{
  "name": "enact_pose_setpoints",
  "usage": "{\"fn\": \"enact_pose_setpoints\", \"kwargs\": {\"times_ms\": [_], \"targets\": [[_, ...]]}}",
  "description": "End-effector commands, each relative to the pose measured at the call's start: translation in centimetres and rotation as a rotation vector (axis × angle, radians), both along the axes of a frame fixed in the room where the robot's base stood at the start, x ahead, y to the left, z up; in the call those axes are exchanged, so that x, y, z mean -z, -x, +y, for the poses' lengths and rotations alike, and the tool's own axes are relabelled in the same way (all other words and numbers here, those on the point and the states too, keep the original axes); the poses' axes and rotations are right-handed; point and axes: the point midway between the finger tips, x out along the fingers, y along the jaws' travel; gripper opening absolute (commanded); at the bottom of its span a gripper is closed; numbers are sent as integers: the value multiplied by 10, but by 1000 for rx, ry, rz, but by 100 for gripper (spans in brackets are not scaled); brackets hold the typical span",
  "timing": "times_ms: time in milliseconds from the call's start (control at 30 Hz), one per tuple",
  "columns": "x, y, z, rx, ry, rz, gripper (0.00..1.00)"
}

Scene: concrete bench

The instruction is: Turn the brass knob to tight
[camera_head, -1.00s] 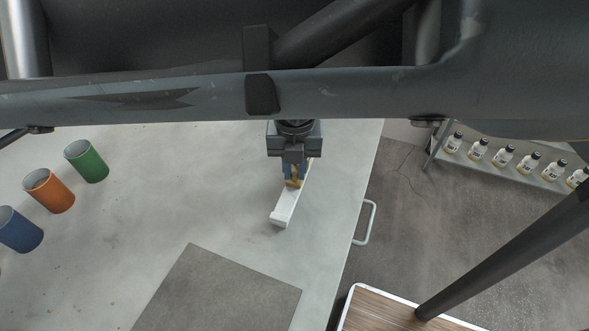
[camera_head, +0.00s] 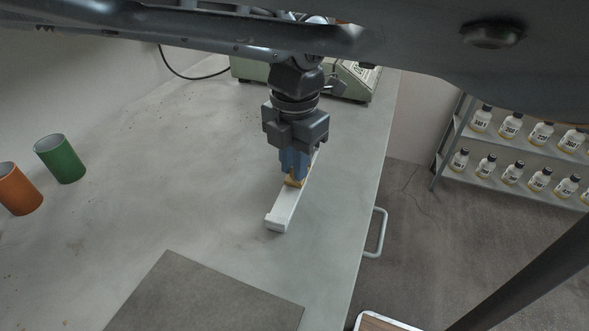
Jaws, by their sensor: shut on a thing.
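The brass knob (camera_head: 294,183) sits on a long white bar-shaped block (camera_head: 281,212) that lies on the concrete bench. My gripper (camera_head: 293,174) comes down from above and its blue fingers are shut on the brass knob. The fingers and gripper body hide much of the knob and the far part of the white block. I cannot see any mark that tells how tight the knob is.
A green cup (camera_head: 61,160) and an orange cup (camera_head: 19,189) stand at the left. A dark grey mat (camera_head: 205,297) lies at the front. A green-grey device (camera_head: 352,82) stands at the back. Shelves with bottles (camera_head: 511,175) are right of the bench, beyond a side handle (camera_head: 377,233).

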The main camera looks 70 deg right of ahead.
Motion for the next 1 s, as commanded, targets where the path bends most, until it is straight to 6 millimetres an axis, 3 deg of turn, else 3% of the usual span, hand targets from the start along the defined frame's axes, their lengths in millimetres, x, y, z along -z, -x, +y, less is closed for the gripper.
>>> {"fn": "enact_pose_setpoints", "kwargs": {"times_ms": [533,567,800,1000], "targets": [[0,1,1,30,-2,3,0],[0,1,1,30,-2,3,19],[0,1,0,29,-1,2,42],[0,0,0,29,0,1,45]]}}
